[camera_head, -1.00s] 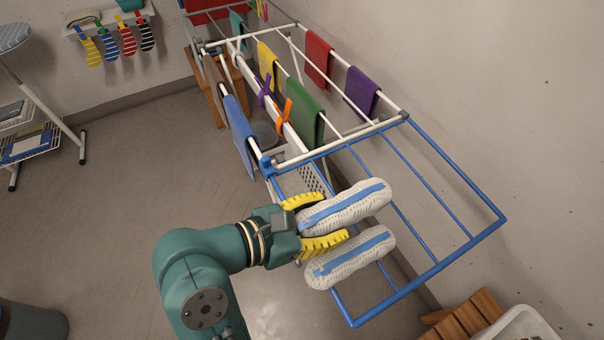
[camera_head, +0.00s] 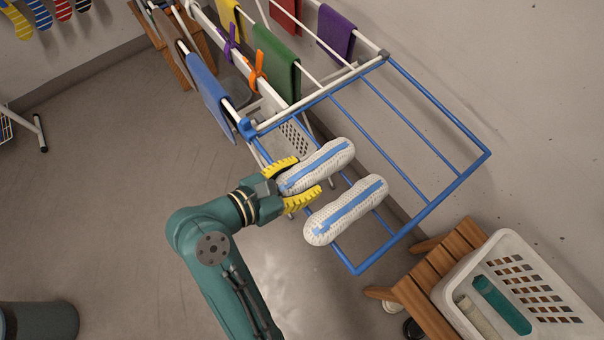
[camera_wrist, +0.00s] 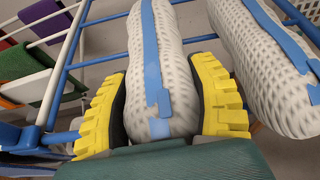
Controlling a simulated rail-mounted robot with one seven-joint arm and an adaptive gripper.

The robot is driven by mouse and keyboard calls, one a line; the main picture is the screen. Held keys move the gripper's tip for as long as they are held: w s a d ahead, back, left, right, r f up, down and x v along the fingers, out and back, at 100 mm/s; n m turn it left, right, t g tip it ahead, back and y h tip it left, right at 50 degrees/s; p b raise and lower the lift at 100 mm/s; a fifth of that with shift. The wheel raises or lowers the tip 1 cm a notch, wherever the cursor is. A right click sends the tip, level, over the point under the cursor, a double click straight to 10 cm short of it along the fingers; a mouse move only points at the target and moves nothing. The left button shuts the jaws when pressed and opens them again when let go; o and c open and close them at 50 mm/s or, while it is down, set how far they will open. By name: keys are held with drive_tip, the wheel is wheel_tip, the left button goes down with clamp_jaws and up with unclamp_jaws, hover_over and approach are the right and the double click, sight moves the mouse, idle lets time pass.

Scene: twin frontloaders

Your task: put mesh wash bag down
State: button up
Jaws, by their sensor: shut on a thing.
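A white mesh wash bag (camera_head: 327,163) with a blue strip is held in my gripper (camera_head: 309,176) between its two yellow ridged fingers. It is over the inner part of the blue wing of the drying rack (camera_head: 440,203). In the wrist view the held bag (camera_wrist: 178,62) lies lengthwise between both fingers. I cannot tell whether it touches the bars. A second, similar mesh bag (camera_head: 345,211) lies across the blue bars beside it, toward the wing's outer end. It also shows at the right of the wrist view (camera_wrist: 262,62).
Cloths hang on the rack's white section, among them a green cloth (camera_head: 277,62) and a blue cloth (camera_head: 211,95). A wooden stool (camera_head: 425,285) with a white basket (camera_head: 462,268) stands at the lower right. A wall is close behind the rack.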

drive_tip(key=shift+f, duration=0.1)
drive_tip(key=o, duration=1.2)
drive_tip(key=shift+o, duration=0.2)
